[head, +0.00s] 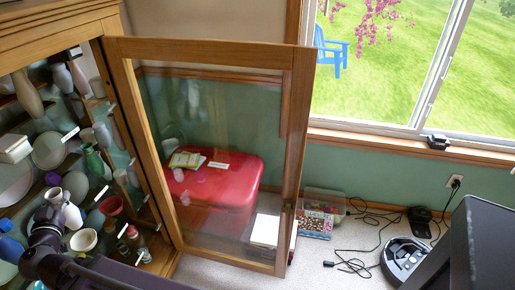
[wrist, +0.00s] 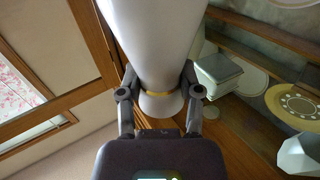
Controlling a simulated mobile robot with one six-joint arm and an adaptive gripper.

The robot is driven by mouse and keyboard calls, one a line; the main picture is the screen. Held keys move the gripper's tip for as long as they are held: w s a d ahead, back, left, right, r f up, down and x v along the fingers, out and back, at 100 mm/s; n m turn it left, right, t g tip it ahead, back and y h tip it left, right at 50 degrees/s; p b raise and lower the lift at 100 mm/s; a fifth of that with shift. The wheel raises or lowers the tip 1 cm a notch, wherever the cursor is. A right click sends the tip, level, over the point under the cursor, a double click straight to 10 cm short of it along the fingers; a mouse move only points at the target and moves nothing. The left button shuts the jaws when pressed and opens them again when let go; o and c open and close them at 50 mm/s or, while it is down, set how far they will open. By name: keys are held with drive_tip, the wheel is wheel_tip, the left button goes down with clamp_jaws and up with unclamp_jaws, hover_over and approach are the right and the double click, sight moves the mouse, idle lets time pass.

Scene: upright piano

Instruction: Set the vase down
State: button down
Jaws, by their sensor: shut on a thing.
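A smooth white vase (wrist: 155,40) with a thin gold band near its narrow end fills the upper middle of the wrist view. My gripper (wrist: 158,92) is shut on it, one finger on each side at the band. The vase's wide end runs out of the top of the frame. In the head view my dark arm and gripper (head: 47,222) reach in at the lower left, in front of the cabinet's shelves. Small white vessels show beside it there, and I cannot tell which is the held vase. Whether the vase touches a shelf cannot be told.
The wooden cabinet holds crowded pottery, including a green vase (head: 94,162), a red pot (head: 111,206) and a cream bowl (head: 83,240). Its glass door (head: 210,150) stands open to the right. In the wrist view a pale box (wrist: 218,72) and a patterned plate (wrist: 293,104) stand right of the vase.

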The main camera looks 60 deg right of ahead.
wheel_tip(320, 180, up, 14)
drive_tip(key=p, duration=1.2)
drive_tip(key=shift+f+p, duration=0.25)
drive_tip(key=shift+p, duration=0.15)
drive_tip(key=shift+s, duration=0.2)
